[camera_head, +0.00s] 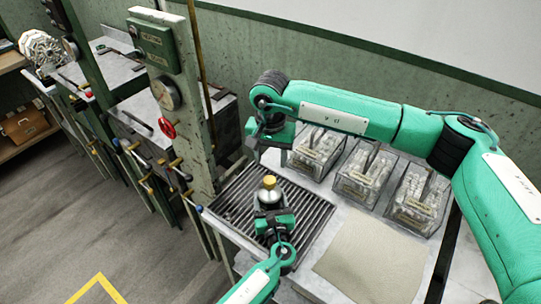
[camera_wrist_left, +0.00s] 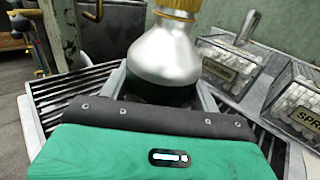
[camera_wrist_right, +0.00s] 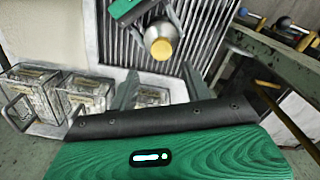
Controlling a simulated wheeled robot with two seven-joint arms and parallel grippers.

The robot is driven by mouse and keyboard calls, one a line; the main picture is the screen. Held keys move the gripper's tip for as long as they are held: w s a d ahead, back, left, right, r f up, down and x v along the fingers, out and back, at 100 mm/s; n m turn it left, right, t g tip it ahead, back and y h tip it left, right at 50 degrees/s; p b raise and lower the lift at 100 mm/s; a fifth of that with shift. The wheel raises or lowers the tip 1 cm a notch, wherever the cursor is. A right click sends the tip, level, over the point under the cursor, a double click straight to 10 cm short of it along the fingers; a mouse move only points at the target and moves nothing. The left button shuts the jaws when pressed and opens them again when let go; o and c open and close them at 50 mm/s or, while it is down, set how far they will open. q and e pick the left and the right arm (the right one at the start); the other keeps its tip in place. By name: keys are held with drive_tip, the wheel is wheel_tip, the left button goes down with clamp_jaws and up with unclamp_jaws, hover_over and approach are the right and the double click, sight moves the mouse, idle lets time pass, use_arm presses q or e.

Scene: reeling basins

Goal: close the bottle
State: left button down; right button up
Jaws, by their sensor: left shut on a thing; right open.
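The silver bottle (camera_head: 269,195) stands upright over the slatted rack, with a yellow-gold cap (camera_head: 269,181) on its top. My left gripper (camera_head: 270,213) is shut around the bottle's body; in the left wrist view the silver shoulder (camera_wrist_left: 165,60) rises between the fingers, with the cap (camera_wrist_left: 178,8) cut off by the top edge. My right gripper (camera_head: 268,139) is open and empty, beyond and above the bottle. In the right wrist view the cap (camera_wrist_right: 161,48) lies ahead of the spread fingers (camera_wrist_right: 160,90), apart from them. How tightly the cap sits cannot be told.
The dark slatted rack (camera_head: 228,205) lies in the table's left part. Clear boxes of white pieces (camera_head: 365,177) stand in a row at the back right. A bare beige mat (camera_head: 370,262) lies in front of them. A green post with a red valve wheel (camera_head: 167,128) stands left.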

sight(270, 180)
drive_tip(key=shift+f, duration=4)
